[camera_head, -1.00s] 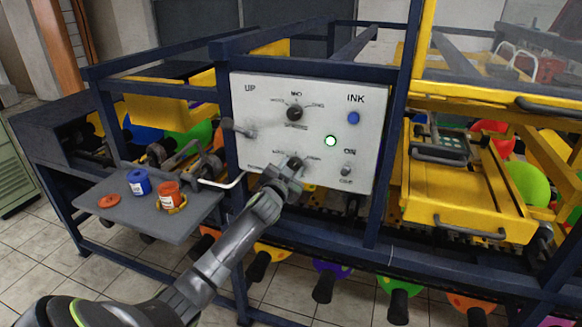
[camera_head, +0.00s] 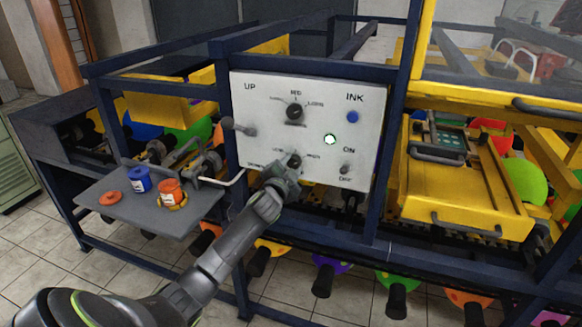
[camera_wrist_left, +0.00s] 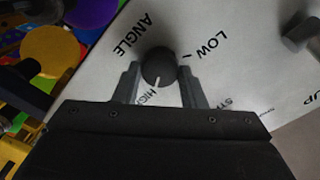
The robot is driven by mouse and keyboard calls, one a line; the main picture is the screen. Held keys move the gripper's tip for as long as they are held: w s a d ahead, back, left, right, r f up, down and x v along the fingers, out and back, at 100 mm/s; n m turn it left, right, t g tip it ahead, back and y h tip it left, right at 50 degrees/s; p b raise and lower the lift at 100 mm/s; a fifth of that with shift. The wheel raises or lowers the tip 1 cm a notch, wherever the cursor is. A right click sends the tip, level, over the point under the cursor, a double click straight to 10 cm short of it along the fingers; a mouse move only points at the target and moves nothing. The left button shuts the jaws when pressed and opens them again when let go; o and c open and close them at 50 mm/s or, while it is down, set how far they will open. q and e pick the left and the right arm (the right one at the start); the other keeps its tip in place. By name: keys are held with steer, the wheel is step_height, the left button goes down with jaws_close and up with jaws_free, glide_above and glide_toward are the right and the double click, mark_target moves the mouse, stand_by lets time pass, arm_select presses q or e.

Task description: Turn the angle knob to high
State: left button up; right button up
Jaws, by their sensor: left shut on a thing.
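The angle knob (camera_wrist_left: 158,66) is a round dark knob on a white control panel (camera_head: 255,130). In the head view the angle knob (camera_head: 294,160) is low in the middle of the panel, partly covered by my gripper. My left gripper (camera_wrist_left: 158,84) has its two fingers on either side of the knob and is shut on it. In the head view my left gripper (camera_head: 287,172) reaches the panel from below. In the left wrist view the knob's white pointer line faces the partly hidden HIGH label. The LOW label is to the upper right. My right gripper is not in view.
Above is another knob (camera_head: 295,112) marked MID. A shelf with blue (camera_head: 139,179) and orange (camera_head: 170,190) jars stands left.

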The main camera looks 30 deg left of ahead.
arm_select(q)
steer(key=o, duration=1)
steer(key=shift+b+v, duration=2.3)
steer(key=shift+v, duration=6.45)
steer(key=shift+a+f, duration=0.15)
steer(key=shift+f, duration=0.05)
